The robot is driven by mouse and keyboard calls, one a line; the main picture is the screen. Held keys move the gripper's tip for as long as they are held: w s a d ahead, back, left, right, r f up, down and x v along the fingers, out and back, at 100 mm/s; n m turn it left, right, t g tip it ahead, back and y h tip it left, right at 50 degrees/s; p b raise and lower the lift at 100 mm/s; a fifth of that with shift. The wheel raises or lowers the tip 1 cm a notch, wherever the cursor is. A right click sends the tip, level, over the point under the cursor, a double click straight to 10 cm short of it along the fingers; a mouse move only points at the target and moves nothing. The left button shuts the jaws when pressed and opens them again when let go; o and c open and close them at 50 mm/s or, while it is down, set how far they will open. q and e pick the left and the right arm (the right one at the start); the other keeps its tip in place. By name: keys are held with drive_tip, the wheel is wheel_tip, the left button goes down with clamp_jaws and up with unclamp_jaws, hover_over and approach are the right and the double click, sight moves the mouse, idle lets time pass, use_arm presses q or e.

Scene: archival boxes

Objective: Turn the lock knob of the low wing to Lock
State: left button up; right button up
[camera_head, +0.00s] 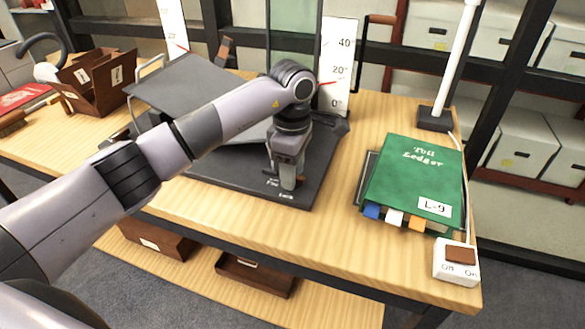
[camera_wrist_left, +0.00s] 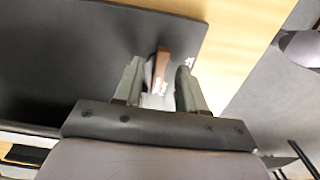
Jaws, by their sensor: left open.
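A dark cradle (camera_head: 225,188) stands on the wooden table, with a raised grey wing (camera_head: 185,82) at its left. A lower dark part shows behind my wrist at its right; the arm hides much of it. My left gripper (camera_head: 287,184) points down at the cradle's front, beside the small white "Lock" lettering. In the left wrist view, the brown bar-shaped lock knob (camera_wrist_left: 162,64) lies between the open fingers of this gripper (camera_wrist_left: 158,88). Gaps show on both sides, wider on the right. White lettering shows beside and below the knob. My right gripper is out of view.
A green ledger (camera_head: 412,178) lies at the right, near a switch box (camera_head: 455,263) and a lamp base (camera_head: 436,118). White angle scales (camera_head: 338,65) stand behind the cradle. A brown box (camera_head: 98,80) sits at the left. Bare table lies between cradle and ledger.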

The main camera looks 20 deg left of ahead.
use_arm(q)
clamp_jaws()
